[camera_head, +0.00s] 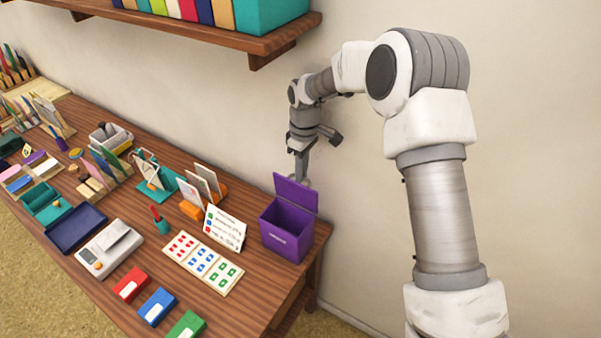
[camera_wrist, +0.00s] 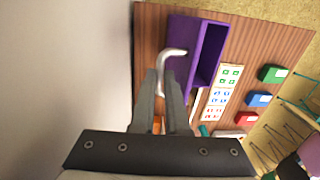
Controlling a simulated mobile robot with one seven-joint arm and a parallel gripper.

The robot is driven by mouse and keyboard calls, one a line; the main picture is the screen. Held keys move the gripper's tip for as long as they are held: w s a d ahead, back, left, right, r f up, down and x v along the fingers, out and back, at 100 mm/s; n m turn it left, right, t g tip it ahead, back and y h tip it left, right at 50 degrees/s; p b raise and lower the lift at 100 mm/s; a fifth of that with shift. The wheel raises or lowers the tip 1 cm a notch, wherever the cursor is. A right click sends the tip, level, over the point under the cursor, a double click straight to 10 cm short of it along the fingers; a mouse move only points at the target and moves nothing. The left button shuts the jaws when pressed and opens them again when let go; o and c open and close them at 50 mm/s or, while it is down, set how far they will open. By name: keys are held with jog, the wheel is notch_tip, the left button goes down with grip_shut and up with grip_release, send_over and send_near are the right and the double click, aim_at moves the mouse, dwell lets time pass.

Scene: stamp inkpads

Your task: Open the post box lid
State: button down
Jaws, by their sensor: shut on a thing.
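The purple post box (camera_head: 281,237) stands at the right end of the wooden table. Its lid (camera_head: 296,194) is raised to about upright at the back, and the box's opening shows. In the wrist view, the lid (camera_wrist: 186,34) lies left of the box opening (camera_wrist: 210,52). My gripper (camera_head: 302,168) is behind the raised lid, pointing down. In the wrist view, my gripper (camera_wrist: 163,80) is shut on a pale, curved, hook-like piece (camera_wrist: 172,52) that reaches over the lid. I cannot tell whether this piece is fixed to the lid.
A card of coloured stamps (camera_head: 203,262) and an upright sign (camera_head: 226,228) are left of the box. Red (camera_head: 131,285), blue (camera_head: 157,306) and green (camera_head: 186,326) inkpads line the front edge. A shelf (camera_head: 190,27) hangs above. The wall is close behind.

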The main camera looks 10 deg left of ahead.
jog(key=shift+s+d+f, duration=0.15)
jog(key=shift+s+f, duration=0.05)
jog(key=shift+f, duration=0.1)
jog(key=c, duration=0.9)
grip_release()
jog(key=shift+w+r, duration=0.25)
jog(key=shift+r, duration=1.8)
jog(key=shift+w+r, duration=0.15)
jog(key=shift+r, duration=1.75)
jog(key=shift+c, duration=0.4)
